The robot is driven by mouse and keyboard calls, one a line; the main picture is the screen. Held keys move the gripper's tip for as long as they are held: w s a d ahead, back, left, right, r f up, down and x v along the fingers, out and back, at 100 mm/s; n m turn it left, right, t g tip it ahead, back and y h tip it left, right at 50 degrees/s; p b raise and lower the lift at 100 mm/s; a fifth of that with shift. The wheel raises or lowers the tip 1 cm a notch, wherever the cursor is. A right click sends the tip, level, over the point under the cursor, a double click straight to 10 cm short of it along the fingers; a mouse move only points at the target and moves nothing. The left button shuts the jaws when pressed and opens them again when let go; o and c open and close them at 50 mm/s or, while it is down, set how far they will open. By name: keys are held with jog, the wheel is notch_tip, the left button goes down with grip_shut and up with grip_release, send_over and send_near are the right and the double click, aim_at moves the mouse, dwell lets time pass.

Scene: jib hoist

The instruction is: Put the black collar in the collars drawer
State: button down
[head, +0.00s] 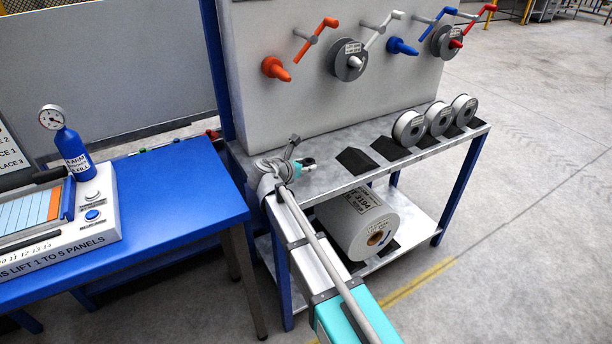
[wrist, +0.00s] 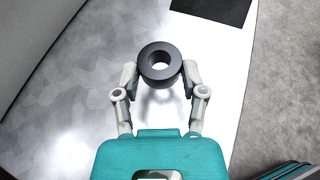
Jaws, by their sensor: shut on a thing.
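The black collar (wrist: 147,68) is a thick dark ring with a round hole, in the upper middle of the wrist view. My gripper (wrist: 160,74) is shut on it, with one finger at each side of the ring. The collar appears to be above the metal shelf top (wrist: 100,92); the gap is hard to judge. In the head view my gripper (head: 304,164) is over the left end of the same shelf, and the collar is too small there to make out clearly. I cannot make out a collars drawer in either view.
Several white spools (head: 409,130) stand at the shelf's right, beside dark pads (head: 356,160). A grey panel (head: 325,95) with coloured cranks rises behind. A large white roll (head: 357,224) lies on the lower shelf. A blue table (head: 180,190) with a control box stands at left.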

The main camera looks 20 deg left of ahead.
aim_at(305, 178)
jog(key=shift+f+b, duration=1.2)
jog(key=shift+f, duration=0.3)
jog(key=shift+f, duration=0.15)
jog(key=shift+c, duration=0.8)
grip_release()
jog(key=shift+r, duration=0.25)
jog(key=shift+s+a+r, duration=0.1)
jog(key=shift+s, duration=0.2)
jog(key=p+v, duration=0.4)
jog(key=v, duration=0.7)
jog(key=shift+s+p, duration=0.25)
jog(key=shift+p, duration=0.05)
